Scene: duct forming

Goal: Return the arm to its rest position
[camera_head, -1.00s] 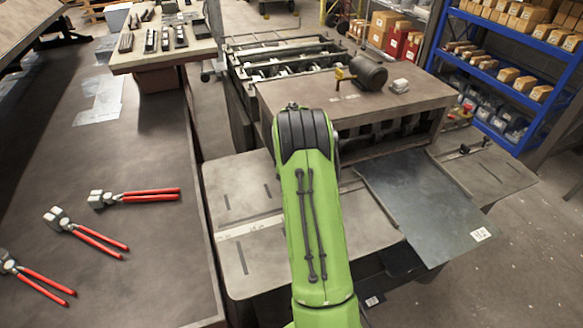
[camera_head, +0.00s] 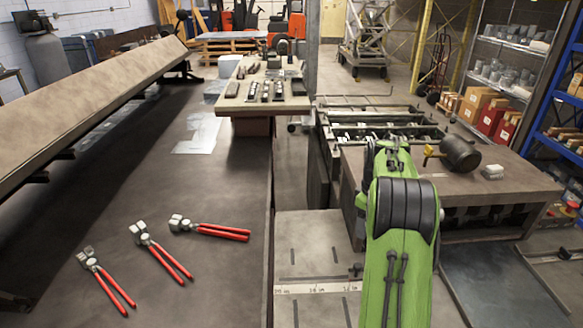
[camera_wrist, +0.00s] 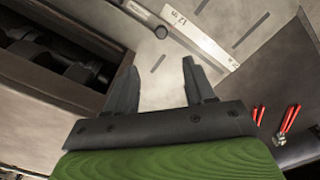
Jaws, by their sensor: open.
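My green arm (camera_head: 397,235) rises at the right of centre in the head view, in front of the forming machine. My gripper shows in the wrist view (camera_wrist: 162,85), its two dark fingers apart with nothing between them. Below the fingers lie the machine's grey plate and a pale ruler strip (camera_wrist: 200,38). The gripper's fingers are hidden behind the arm in the head view.
Several red-handled pliers (camera_head: 160,250) lie on the dark bench (camera_head: 200,300) at left. The forming machine (camera_head: 460,195) carries a dark motor (camera_head: 460,154). A dark sheet (camera_head: 495,290) lies at lower right. A blue shelf (camera_head: 560,95) stands at far right.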

